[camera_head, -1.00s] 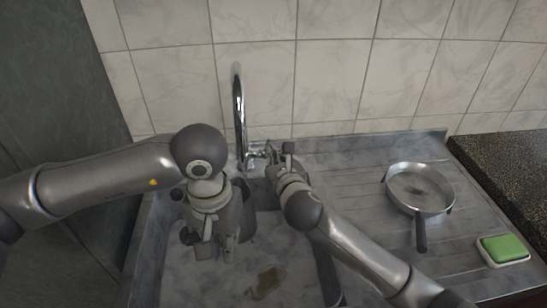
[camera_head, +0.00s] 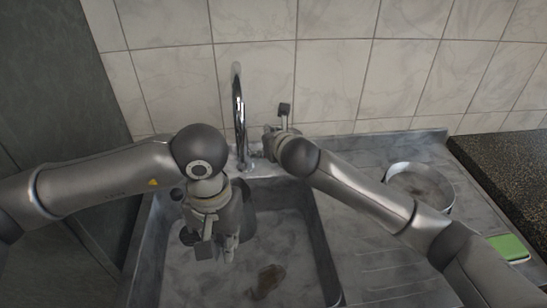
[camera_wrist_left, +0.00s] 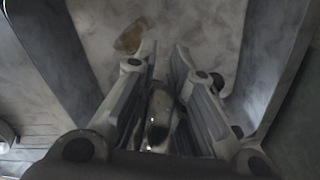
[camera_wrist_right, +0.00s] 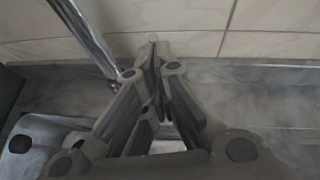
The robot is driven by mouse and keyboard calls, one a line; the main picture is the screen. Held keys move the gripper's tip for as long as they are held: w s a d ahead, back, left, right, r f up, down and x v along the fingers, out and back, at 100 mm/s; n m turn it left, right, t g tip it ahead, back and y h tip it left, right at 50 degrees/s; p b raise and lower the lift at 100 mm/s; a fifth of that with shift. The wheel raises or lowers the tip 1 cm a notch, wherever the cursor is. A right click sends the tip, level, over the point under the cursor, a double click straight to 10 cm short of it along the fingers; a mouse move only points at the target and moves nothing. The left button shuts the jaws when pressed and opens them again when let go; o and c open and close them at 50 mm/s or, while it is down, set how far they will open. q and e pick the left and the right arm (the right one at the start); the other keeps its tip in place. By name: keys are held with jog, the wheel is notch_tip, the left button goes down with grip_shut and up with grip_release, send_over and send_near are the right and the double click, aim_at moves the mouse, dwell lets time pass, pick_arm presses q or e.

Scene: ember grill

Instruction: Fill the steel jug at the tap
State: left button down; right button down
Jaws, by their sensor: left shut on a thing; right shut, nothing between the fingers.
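The steel jug (camera_head: 237,207) is in the sink's left part, mostly hidden behind my left gripper (camera_head: 217,247). That gripper is shut on the jug, and a shiny part of the jug (camera_wrist_left: 160,112) shows between its fingers in the left wrist view. The chrome tap (camera_head: 239,110) stands at the sink's back edge, with its spout above the jug's area; it also shows in the right wrist view (camera_wrist_right: 88,38). My right gripper (camera_head: 278,122) is shut and empty, just right of the tap. The tap's lever is hidden, and I cannot see running water or the jug's inside.
The sink (camera_head: 318,235) has a brown stain (camera_head: 268,281) on its floor. A pan (camera_head: 420,185) on the ribbed drainboard is partly hidden by my right arm, as is a green sponge (camera_head: 508,247). A tiled wall (camera_head: 335,65) is close behind the tap.

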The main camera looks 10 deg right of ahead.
jog(key=shift+w+r, duration=0.15)
jog(key=shift+w, duration=0.1)
dwell(0.4)
jog(key=r+v, duration=0.1)
jog(key=v, duration=1.2)
jog(key=shift+w+d, duration=0.2)
